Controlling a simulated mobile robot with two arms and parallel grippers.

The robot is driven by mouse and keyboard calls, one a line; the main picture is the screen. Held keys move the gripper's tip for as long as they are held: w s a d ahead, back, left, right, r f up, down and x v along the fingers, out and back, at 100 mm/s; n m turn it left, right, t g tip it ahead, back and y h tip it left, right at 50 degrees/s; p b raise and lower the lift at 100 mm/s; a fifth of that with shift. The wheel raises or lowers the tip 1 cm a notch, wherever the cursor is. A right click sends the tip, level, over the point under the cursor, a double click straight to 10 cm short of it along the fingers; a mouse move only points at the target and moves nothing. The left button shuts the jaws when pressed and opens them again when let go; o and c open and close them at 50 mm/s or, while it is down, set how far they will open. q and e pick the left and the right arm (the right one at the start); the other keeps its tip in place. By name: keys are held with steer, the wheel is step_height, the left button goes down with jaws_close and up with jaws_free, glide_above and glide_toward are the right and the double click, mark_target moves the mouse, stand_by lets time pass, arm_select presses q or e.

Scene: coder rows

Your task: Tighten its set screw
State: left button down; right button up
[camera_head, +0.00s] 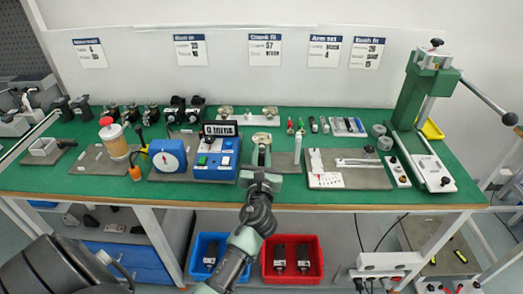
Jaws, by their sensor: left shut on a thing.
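My left gripper (262,150) reaches over the front middle of the green bench (100,192). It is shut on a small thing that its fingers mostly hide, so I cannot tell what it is. The grey plate (287,167) lies beneath and beside it. I cannot make out a set screw. Just right of the gripper stands a slim pale upright piece (297,148). Farther right, a grey board (365,175) carries a white block with small holes (316,165) and a pale bar (358,162). My right gripper is not in view.
Left of the gripper stand a blue dial unit (168,155) and a blue box with a small display (215,160). A green lever press (420,95) stands at the right. Several small parts line the back. Blue (207,240) and red (292,279) bins sit below.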

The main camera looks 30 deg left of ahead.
arm_select(q)
steer(key=shift+m, duration=0.3)
steer(key=c, duration=1.3)
jaws_free()
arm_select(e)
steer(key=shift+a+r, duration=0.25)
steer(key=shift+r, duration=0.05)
arm_select(q)
steer(key=shift+s, duration=0.1)
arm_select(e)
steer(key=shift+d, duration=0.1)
arm_select(q)
steer(key=shift+s+d+f, duration=0.1)
steer(key=shift+s+d, duration=0.1)
steer(key=shift+s, duration=0.05)
steer(key=v, duration=0.7)
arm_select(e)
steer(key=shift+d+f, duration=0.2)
